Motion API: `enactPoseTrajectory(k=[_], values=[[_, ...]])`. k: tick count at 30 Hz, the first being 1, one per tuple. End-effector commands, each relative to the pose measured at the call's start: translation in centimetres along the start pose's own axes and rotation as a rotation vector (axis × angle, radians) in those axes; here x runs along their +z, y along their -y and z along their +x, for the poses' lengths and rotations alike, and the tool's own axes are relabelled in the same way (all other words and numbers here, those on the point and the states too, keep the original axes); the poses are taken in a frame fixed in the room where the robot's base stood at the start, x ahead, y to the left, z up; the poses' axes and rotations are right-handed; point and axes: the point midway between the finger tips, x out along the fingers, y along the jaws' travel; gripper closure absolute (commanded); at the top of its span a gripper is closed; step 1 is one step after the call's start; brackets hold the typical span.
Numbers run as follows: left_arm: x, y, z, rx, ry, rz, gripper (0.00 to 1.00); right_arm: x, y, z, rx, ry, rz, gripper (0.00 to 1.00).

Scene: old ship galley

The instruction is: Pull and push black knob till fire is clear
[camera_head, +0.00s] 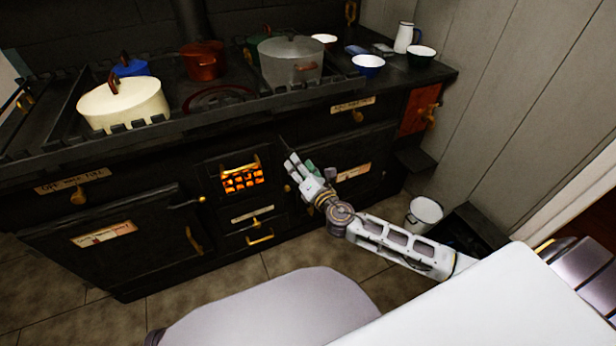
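The black stove (150,170) stands across the view. Its small firebox window (242,179) glows orange with fire behind dark bars. My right gripper (299,164) is at the stove front, right of the window and about level with it. Its pale fingers point up and left toward the stove face. I cannot tell whether they are parted or closed, or whether they touch anything. No black knob stands out against the dark front; one may be hidden by the gripper. A brass knob (287,188) shows just below left of the fingers. My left gripper is out of view.
A cream pot (123,104), a red pot (202,62) and a grey pot (290,62) stand on the stovetop. Blue bowls and a white jug (404,38) are at the right. A white bucket (424,213) stands on the tiled floor near the wall.

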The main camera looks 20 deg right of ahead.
Motion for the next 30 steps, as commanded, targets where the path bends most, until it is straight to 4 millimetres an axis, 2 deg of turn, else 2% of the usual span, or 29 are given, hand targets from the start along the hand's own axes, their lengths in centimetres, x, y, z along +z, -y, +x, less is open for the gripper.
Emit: enactPoseTrajectory(k=[15, 30], values=[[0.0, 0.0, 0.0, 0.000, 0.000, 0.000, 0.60, 0.0, 0.1, -3.9, -0.002, 0.000, 0.000, 0.47], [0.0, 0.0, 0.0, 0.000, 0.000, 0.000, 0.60, 0.0, 0.1, -4.8, -0.001, 0.000, -0.001, 0.47]])
